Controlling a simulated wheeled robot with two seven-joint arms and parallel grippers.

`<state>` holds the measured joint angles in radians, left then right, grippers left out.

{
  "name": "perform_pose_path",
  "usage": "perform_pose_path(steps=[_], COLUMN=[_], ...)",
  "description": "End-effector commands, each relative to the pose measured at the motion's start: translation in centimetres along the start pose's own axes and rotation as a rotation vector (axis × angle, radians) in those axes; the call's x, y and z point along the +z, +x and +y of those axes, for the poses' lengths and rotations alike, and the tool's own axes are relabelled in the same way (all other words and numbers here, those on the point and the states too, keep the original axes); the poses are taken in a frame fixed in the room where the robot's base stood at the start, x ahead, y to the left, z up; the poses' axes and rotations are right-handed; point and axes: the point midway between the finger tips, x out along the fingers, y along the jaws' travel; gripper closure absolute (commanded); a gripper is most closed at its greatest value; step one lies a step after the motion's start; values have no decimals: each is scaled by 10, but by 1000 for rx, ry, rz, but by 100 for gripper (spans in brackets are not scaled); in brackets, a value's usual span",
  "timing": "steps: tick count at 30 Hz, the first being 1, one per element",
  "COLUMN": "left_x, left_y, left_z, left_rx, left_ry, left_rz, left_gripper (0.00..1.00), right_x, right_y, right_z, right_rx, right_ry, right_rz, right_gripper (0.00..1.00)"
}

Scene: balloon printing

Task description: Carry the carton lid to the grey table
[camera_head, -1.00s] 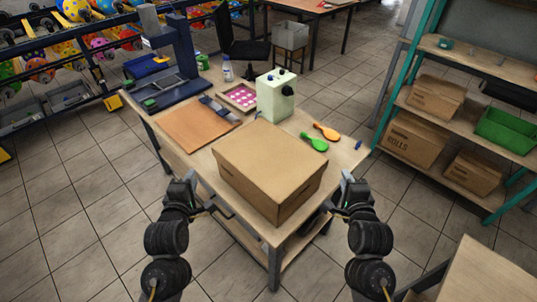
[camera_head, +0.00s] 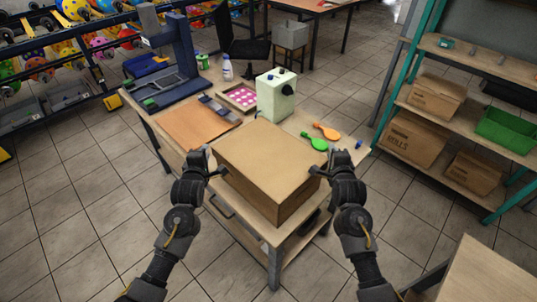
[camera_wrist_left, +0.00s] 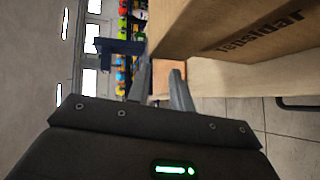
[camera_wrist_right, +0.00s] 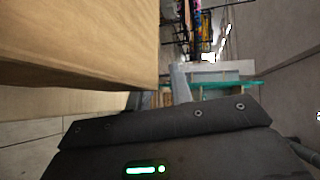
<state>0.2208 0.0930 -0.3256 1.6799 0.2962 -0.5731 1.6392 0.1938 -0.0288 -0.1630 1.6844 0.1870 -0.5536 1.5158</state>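A brown closed carton (camera_head: 266,165) stands on the wooden worktable. Its flat top (camera_head: 268,150) faces up; I cannot tell where the lid meets the box. Dark print on the carton (camera_wrist_left: 262,32) shows in the left wrist view. My left gripper (camera_head: 219,172) is open beside the carton's left corner, with its two fingers apart (camera_wrist_left: 162,88) and nothing between them. My right gripper (camera_head: 320,171) is at the carton's right corner. In the right wrist view one finger is clear beside the carton (camera_wrist_right: 80,50); the other is partly hidden. I cannot make out a grey table.
A shelf with cartons (camera_head: 415,140) stands right. Another wooden tabletop (camera_head: 480,270) is at lower right.

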Motion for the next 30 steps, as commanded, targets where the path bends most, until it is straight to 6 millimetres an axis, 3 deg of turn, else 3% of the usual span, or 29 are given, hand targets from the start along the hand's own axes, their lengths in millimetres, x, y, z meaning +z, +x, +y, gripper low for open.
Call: perform_pose_path(steps=[30], left_x=[22], left_y=[-2], left_z=[3], left_rx=[0], left_ry=[3], left_rz=[-11], left_gripper=[78], right_x=[21], right_y=[-2], right_z=[-3], right_rx=[1], right_ry=[0], right_rz=[-9], right_gripper=[78])
